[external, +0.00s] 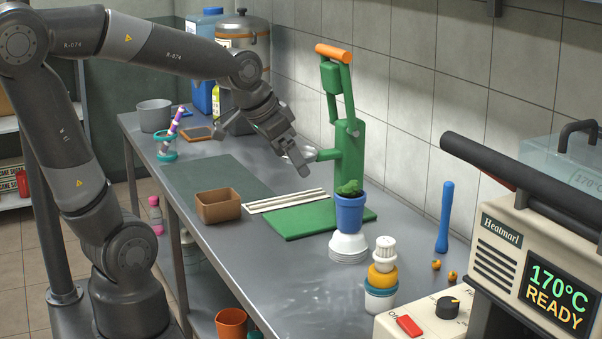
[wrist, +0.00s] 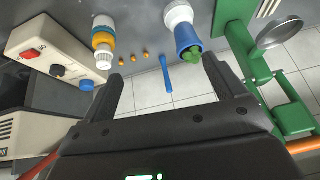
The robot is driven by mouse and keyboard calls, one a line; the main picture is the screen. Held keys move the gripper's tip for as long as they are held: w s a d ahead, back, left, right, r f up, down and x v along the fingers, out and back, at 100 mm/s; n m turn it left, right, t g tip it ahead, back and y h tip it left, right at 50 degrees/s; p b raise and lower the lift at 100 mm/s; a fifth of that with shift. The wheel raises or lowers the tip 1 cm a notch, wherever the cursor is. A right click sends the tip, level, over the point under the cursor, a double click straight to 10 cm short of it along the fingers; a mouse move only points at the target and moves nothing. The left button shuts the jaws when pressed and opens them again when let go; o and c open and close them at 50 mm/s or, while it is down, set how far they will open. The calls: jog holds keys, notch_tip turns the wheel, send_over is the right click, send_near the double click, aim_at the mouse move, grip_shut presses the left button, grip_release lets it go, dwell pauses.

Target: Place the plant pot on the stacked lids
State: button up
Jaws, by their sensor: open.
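The plant pot (external: 349,212) is blue with a small green plant in it. It stands upright on top of the white stacked lids (external: 348,246) near the green board. In the wrist view the blue pot (wrist: 187,38) and the white lids (wrist: 178,14) show at the top, with the plant toward my gripper. My gripper (external: 297,168) is open and empty, above the counter to the left of the pot and apart from it. In the wrist view its two fingers (wrist: 163,85) are spread wide with nothing between them.
The green press (external: 347,150) with an orange handle stands behind the pot. A bottle with a white cap (external: 384,262), a blue pestle-like rod (external: 445,217) and the heat machine (external: 520,250) are to the right. A brown box (external: 218,206) stands left, beside a dark mat.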

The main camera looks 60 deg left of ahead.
jog(key=s+d+r, duration=0.1)
jog(key=s, duration=1)
jog(key=shift+d+h, duration=0.15)
jog(key=shift+h, duration=0.15)
jog(key=shift+r, duration=0.1)
dwell(0.4)
